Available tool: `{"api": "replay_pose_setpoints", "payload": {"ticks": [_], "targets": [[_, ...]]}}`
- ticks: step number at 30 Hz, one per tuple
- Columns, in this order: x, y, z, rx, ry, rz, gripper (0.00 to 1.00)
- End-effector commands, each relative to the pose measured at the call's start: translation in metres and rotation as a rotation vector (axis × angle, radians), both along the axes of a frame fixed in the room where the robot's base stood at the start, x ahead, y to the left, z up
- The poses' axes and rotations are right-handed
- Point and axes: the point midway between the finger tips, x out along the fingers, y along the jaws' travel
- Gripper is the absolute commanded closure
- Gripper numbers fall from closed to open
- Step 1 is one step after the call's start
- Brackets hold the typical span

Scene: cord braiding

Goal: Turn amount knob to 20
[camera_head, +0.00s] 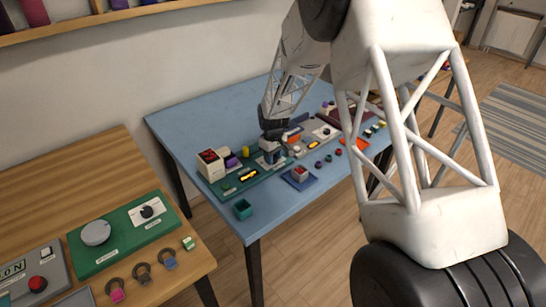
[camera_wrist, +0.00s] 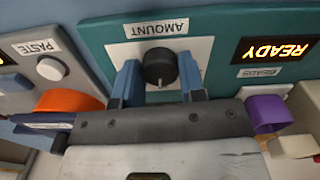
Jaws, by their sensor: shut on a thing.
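The amount knob (camera_wrist: 158,64) is black and round. It sits on a white plate (camera_wrist: 197,48) under an upside-down AMOUNT label (camera_wrist: 157,28), on a teal panel (camera_wrist: 222,75). A small light mark shows on its lower side in the wrist view; I cannot read any scale numbers. My gripper (camera_wrist: 161,76) has its two blue fingers on either side of the knob and is shut on it. In the head view my gripper (camera_head: 271,152) is down at the teal panel (camera_head: 235,187) and hides the knob.
A lit READY display (camera_wrist: 275,50) is beside the knob. A grey panel with a PASTE label (camera_wrist: 33,47) adjoins it. An orange piece (camera_wrist: 70,101) and a purple piece (camera_wrist: 266,114) are close to my gripper. A teal open box (camera_head: 243,209) stands near the blue table's front edge.

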Motion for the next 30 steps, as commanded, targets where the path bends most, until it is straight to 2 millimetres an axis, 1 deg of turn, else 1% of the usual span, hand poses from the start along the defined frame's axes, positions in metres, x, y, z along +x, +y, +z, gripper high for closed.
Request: {"api": "replay_pose_setpoints", "payload": {"ticks": [7, 21, 22, 26, 27, 30], "targets": [[0.0004, 0.0006, 0.0003, 0.0, -0.001, 0.09, 0.86], [0.0004, 0.0006, 0.0003, 0.001, -0.001, 0.107, 0.86], [0.0003, 0.0005, 0.0002, 0.001, -0.001, 0.107, 0.59], [0.0002, 0.0004, 0.0002, 0.001, -0.001, 0.107, 0.4], [0.0002, 0.0004, 0.0002, 0.001, -0.001, 0.107, 0.37], [0.0002, 0.0002, 0.0002, 0.001, -0.001, 0.107, 0.37]]}}
